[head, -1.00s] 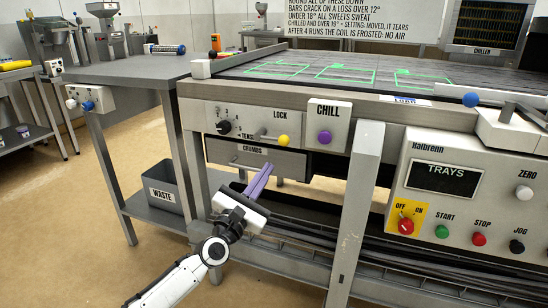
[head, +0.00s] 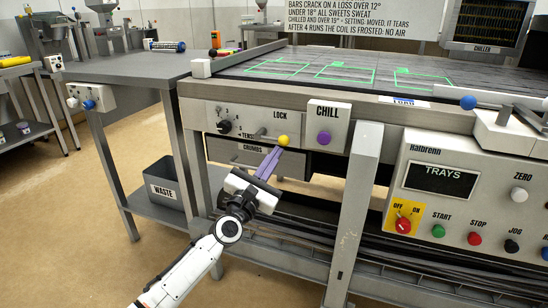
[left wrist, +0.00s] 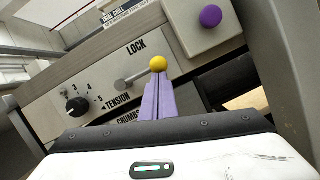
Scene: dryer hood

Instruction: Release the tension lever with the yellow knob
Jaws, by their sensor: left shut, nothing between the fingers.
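The tension lever is a short metal rod with a yellow knob (head: 284,140) at its right end, on the panel marked LOCK and TENSION. The knob also shows in the left wrist view (left wrist: 158,63), with the metal rod (left wrist: 134,77) running left from it. My left gripper (head: 275,152) is shut and empty, its purple fingers pointing up. Its fingertips (left wrist: 158,74) are just below the knob and overlap its lower edge in the picture; I cannot tell whether they touch. My right gripper is not in view.
A black tension dial (head: 224,127) sits left of the lever. The purple CHILL button (head: 324,138) is to the right. A crumbs drawer (head: 230,153) lies below. A table leg (head: 354,215) stands right of my arm.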

